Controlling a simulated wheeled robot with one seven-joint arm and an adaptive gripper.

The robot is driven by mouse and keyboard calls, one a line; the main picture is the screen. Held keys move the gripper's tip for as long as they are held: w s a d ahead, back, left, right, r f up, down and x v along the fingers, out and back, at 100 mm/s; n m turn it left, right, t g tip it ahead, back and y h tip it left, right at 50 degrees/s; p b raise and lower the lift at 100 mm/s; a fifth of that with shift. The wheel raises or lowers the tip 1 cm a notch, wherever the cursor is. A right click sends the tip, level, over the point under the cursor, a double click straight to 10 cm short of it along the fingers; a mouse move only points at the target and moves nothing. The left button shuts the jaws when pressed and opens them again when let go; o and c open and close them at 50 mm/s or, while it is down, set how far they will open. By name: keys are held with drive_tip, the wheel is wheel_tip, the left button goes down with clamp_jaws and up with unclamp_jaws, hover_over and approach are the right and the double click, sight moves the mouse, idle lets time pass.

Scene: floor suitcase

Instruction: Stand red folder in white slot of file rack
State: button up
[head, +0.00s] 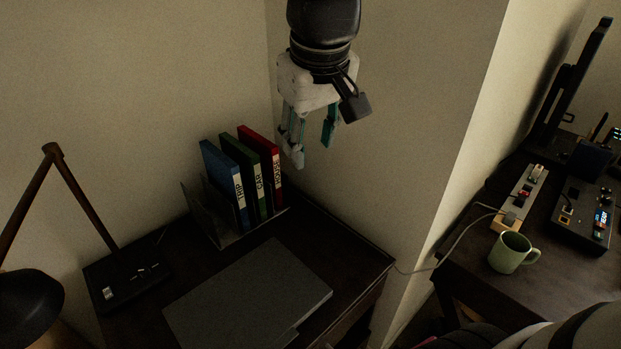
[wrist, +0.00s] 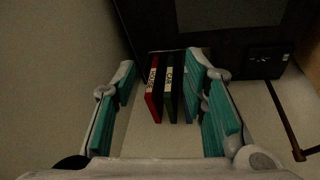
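The red folder (head: 261,147) stands upright at the right end of the dark file rack (head: 226,240), with a white label on its spine. Beside it stand a green folder (head: 243,167) and a blue folder (head: 222,180). In the wrist view the red folder (wrist: 154,93) is leftmost of the three, seen from above between my fingers. My gripper (head: 311,149) is open and empty, above and to the right of the red folder, apart from it. I cannot make out a white slot; the rack's base is largely hidden by the folders.
A closed grey laptop (head: 250,297) lies on the dark desk in front of the rack. A desk lamp (head: 85,205) stands at left. The wall is close behind the rack, and a wall corner juts out at right. A green mug (head: 508,252) sits on another desk.

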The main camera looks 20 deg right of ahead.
drive_tip(key=s+f, duration=0.2)
drive_tip(key=s, duration=0.6)
drive_tip(key=s+f+m+y, duration=0.1)
drive_tip(key=s+f, duration=0.1)
drive_tip(key=s, duration=0.6)
drive_tip(key=shift+f+m, duration=0.3)
drive_tip(key=shift+f, duration=0.1)
